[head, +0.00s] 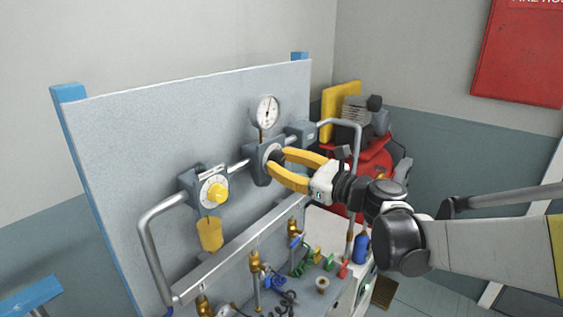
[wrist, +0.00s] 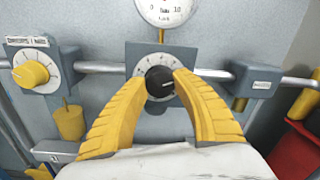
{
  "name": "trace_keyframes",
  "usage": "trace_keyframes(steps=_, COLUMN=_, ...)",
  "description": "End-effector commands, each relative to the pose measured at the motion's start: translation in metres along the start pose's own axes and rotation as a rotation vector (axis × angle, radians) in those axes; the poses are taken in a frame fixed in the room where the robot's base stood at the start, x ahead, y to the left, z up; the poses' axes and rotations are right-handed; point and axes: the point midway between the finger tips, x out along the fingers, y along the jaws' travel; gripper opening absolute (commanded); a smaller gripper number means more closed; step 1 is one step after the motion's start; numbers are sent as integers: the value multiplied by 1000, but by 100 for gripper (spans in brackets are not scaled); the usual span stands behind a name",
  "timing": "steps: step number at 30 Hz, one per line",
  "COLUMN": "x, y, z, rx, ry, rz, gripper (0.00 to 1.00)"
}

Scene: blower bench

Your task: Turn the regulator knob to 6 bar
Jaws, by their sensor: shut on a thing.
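The regulator knob (wrist: 160,82) is black and round, with a pale mark pointing right in the wrist view. It sits on a grey regulator body (head: 259,163) with a light dial plate, mounted on a pipe along the board. My gripper (head: 277,162) has its yellow fingers shut on the knob, one on each side; in the wrist view (wrist: 160,90) the fingertips meet its edges. A white round gauge (head: 265,110) stands above the regulator. Its needle reading is too small to tell in the head view, and the wrist view cuts off its top.
A small grey block (head: 300,132) is on the right. Brass valves (head: 256,262) and coloured fittings lie below. A red compressor (head: 374,165) stands behind.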

Motion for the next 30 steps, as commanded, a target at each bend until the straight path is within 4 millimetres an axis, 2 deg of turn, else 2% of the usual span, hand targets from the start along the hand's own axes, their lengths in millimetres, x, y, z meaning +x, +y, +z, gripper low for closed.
trace_keyframes(steps=1, x=0, y=0, z=1, rx=1, ry=-2, rz=1, gripper=42)
trace_keyframes(steps=3, x=0, y=0, z=1, rx=1, ry=-2, rz=0, gripper=58)
trace_keyframes(steps=14, x=-5, y=-1, z=0, rx=0, ry=-1, rz=-1, gripper=58)
trace_keyframes(steps=17, x=-19, y=-1, z=0, rx=0, ry=0, rz=-3, gripper=58)
trace_keyframes(steps=24, x=-72, y=-2, z=0, rx=0, ry=0, rz=-5, gripper=58)
trace_keyframes(steps=30, x=-107, y=-1, z=0, rx=0, ry=0, rz=-3, gripper=58)
